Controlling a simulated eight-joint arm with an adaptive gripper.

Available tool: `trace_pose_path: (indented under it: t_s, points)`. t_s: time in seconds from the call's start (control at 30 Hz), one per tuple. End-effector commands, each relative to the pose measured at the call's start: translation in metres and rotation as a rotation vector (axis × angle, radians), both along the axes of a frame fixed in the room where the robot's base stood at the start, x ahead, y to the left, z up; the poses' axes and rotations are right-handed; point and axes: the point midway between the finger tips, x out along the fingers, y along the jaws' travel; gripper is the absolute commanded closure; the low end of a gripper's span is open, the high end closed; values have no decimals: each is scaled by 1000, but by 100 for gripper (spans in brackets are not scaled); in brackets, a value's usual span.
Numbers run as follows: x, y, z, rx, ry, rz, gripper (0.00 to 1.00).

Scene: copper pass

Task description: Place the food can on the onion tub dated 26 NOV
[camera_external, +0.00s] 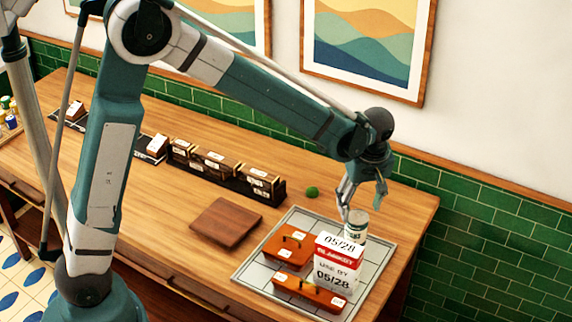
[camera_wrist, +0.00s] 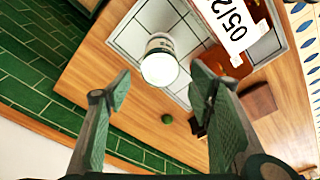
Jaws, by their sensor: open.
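The food can (camera_external: 355,226), white with a green band, stands upright at the back right of the grey tiled tray (camera_external: 250,268). It also shows in the wrist view (camera_wrist: 160,62), ahead of and between my fingertips. My gripper (camera_external: 363,197) is open and empty just above the can; its spread fingers also show in the wrist view (camera_wrist: 161,90).
A white and red box (camera_external: 337,262) marked "USE BY 05/28" stands in front of the can and hides its lower part. Dark labelled boxes (camera_external: 222,164) line the back.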

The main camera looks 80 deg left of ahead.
Motion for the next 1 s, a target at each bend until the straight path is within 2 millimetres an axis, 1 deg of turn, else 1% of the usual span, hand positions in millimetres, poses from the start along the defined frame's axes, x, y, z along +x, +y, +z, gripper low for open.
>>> trace_pose_path:
  t_s: [0.2, 1.0]
  points:
    - [0, -2, 9, 0, 0, 0, 47]
    - [-1, -2, 10, 0, -1, -2, 47]
